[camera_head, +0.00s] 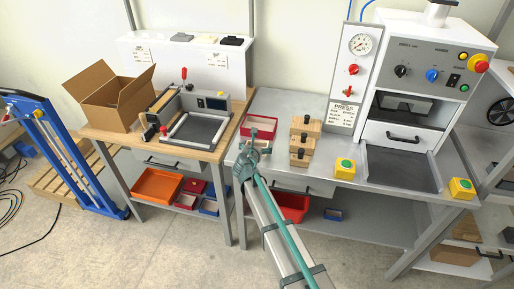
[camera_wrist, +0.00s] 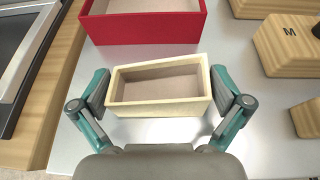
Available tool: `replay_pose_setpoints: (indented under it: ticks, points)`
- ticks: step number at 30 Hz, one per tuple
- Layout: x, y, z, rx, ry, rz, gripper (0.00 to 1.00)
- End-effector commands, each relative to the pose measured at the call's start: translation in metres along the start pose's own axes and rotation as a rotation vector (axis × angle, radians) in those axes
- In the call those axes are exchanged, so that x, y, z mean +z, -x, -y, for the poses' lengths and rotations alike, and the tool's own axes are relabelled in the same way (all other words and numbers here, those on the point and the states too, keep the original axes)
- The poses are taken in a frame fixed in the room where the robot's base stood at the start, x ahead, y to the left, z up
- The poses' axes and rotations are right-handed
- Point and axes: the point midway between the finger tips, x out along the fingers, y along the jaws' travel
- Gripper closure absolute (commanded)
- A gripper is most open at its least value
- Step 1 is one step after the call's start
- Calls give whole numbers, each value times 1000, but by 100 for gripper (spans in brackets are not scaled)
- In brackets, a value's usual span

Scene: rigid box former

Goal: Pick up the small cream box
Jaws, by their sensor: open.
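The small cream box (camera_wrist: 160,110) is an open-topped rectangular tray with a beige inside, in the middle of the wrist view. It stands on the grey metal bench top. My gripper (camera_wrist: 161,92) is open, with one teal-and-grey finger at each short end of the box. The fingers look close to the ends; I cannot tell whether they touch. In the head view my gripper (camera_head: 255,150) is over the left part of the metal bench, and the cream box is mostly hidden behind it.
A larger red box (camera_wrist: 145,27) stands just behind the cream box; it also shows in the head view (camera_head: 261,122). Wooden blocks (camera_wrist: 290,44) stand to the right, one marked M. A wooden-topped table with a frame fixture (camera_head: 197,130) is at left. A press (camera_head: 415,85) stands at right.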

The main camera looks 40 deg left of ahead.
Motion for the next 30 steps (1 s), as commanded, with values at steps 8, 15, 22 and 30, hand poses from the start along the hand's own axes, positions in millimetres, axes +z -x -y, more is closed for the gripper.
replay_pose_setpoints:
  ticks: [8, 15, 22, 30]
  points:
    - [-1, 0, 0, 1, 0, 0, 15]
    - [-1, 0, 0, 1, 1, 0, 34]
    - [2, 1, 0, 0, 1, 1, 34]
    - [22, 10, 0, 1, 0, 3, 34]
